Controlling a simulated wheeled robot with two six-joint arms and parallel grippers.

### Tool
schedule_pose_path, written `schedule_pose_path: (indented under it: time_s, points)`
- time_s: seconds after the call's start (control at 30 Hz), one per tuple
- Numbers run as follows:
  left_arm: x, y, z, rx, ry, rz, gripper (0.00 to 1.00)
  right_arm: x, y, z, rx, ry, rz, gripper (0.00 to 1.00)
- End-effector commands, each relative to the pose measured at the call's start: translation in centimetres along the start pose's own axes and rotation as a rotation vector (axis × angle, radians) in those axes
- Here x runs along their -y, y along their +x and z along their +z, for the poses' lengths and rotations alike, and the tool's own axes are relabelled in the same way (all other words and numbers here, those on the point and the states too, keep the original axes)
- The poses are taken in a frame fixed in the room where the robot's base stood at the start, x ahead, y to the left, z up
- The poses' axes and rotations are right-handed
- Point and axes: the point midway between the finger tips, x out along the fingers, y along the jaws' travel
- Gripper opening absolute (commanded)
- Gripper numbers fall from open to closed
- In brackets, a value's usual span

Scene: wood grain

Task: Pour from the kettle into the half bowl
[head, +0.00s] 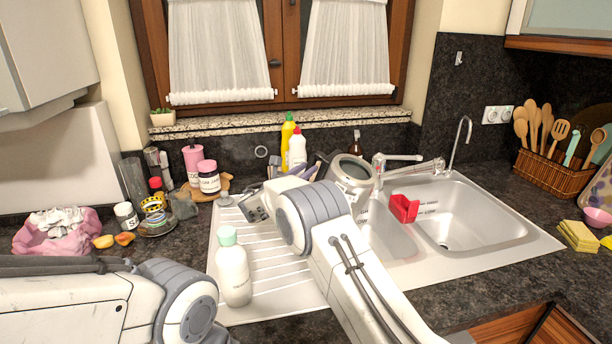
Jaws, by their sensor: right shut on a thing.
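The silver kettle (341,183) is over the back of the sink, by the tap, and its round dark top faces partly toward me. My right gripper (314,167) is at the kettle's left side and shut on it; my wrist hides much of the grip and the kettle's lower part. A small pink bowl (597,218), probably the half bowl, stands on the counter at the far right edge, well away from the kettle. My left arm lies at the lower left, and its gripper is out of view.
The steel sink (502,242) has two basins, with a red holder (404,208) on the divider. A pale bottle (233,268) stands on the drainboard beside my right arm. Yellow sponges (578,236) lie near the pink bowl. Jars crowd the back left.

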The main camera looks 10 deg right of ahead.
Motion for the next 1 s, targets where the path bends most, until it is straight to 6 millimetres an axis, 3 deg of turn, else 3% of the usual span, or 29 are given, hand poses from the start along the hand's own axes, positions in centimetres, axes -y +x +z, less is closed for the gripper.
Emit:
schedule_pose_path:
  time_s: [0.13,0.63,1.0]
  points:
    - [0.0,0.3,0.0,0.000,0.000,0.000,0.50,-0.1,0.0,1.1,0.012,0.033,0.001,0.00]
    - [0.0,0.4,0.0,0.000,0.000,0.000,0.50,-0.1,0.0,1.3,0.012,0.043,0.001,0.00]
    - [0.1,1.7,0.1,0.000,0.000,0.000,0.50,0.0,0.0,2.6,0.011,0.147,0.001,0.00]
